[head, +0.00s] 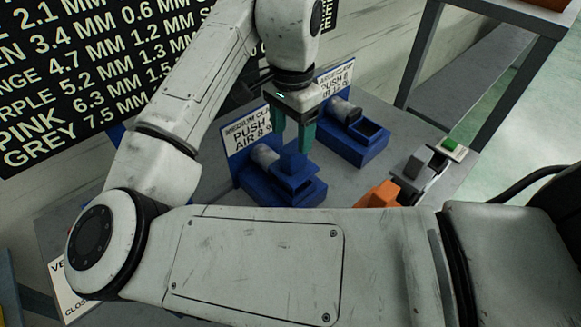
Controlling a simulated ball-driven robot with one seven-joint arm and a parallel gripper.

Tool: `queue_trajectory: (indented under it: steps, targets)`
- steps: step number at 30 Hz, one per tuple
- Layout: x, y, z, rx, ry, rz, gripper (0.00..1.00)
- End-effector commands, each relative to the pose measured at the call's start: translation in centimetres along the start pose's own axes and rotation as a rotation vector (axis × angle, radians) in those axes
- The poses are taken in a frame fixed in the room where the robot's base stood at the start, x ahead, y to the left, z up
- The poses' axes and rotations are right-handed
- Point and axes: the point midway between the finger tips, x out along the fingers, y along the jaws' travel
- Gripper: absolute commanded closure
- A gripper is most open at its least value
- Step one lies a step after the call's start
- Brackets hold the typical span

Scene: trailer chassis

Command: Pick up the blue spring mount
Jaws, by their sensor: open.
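My gripper (291,146) points down with its two green fingers apart. It is above the nearer blue clamp fixture (262,190), with the fingertips close over a small blue piece (293,164) on that fixture's right part. This piece looks like the blue spring mount, but it blends with the fixture's blue and I cannot tell its exact outline. I cannot tell whether the fingers are around it or just above it.
A second blue fixture (362,153) stands behind to the right. An orange part (380,195) and a grey device with a green-topped end (453,149) lie to the right on the grey table (225,105). Signs stand behind the fixtures. A metal frame (419,55) rises at the back right.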

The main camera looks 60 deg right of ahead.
Motion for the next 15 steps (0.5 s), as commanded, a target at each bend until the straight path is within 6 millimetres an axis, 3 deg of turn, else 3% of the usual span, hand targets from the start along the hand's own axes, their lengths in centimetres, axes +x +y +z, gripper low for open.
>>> queue_trajectory:
  steps: [7,15]
  targets:
    - [1.7,0.2,0.0,0.001,0.0,0.001,0.34]
    - [5.4,0.4,-0.1,0.0,0.0,0.002,0.34]
